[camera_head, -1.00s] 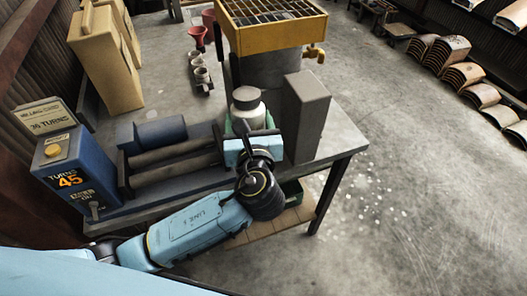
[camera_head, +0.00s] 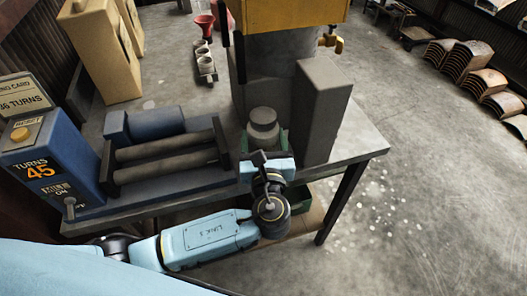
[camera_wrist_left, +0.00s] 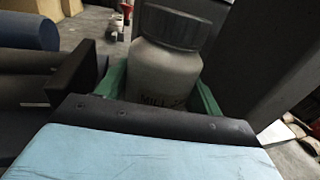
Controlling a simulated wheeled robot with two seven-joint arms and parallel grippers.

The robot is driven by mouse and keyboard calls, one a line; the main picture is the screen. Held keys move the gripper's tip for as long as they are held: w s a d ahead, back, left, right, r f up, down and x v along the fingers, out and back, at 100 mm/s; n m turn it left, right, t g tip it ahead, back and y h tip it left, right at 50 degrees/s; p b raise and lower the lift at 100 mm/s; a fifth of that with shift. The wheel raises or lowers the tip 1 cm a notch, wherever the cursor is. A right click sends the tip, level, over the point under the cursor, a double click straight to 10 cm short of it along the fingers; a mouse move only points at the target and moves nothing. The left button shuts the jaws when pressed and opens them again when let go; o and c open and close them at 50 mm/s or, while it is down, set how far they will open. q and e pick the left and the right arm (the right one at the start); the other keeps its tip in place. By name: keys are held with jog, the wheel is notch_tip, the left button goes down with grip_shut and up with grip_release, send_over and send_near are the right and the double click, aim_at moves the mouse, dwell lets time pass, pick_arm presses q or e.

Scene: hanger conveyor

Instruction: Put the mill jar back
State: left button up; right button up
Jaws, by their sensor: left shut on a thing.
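The mill jar (camera_head: 263,132) is a pale grey jar with a dark lid. It stands upright on or just above the bench, left of the tall grey block. In the left wrist view the jar (camera_wrist_left: 165,75) fills the upper middle, with part of its "MILL" lettering showing. My left gripper (camera_head: 265,158) is at the near side of the jar and shut on it. Green pieces (camera_wrist_left: 207,100) flank the jar's lower sides. The jar's base is hidden, so I cannot tell whether it touches the bench. My right gripper is not in view.
A roller stand (camera_head: 165,165) lies left of the jar, beside a blue counter box (camera_head: 45,165) reading 45. The tall grey block (camera_head: 322,110) stands close on the right. A yellow-topped drum (camera_head: 285,65) is behind. Small cups (camera_head: 205,62) stand farther back.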

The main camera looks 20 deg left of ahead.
aim_at(264, 149)
pick_arm(q)
notch_tip(264, 149, down, 3)
jog(key=shift+r+b, duration=0.15)
jog(key=shift+b, duration=0.3)
jog(key=shift+f, duration=0.35)
jog(key=o, duration=1.5)
jog(key=shift+f, duration=0.15)
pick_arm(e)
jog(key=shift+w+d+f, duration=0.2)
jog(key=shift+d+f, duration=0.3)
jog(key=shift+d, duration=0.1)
pick_arm(q)
jog(key=shift+s, duration=0.1)
jog(key=p+v, duration=0.1)
jog(key=v, duration=1.1)
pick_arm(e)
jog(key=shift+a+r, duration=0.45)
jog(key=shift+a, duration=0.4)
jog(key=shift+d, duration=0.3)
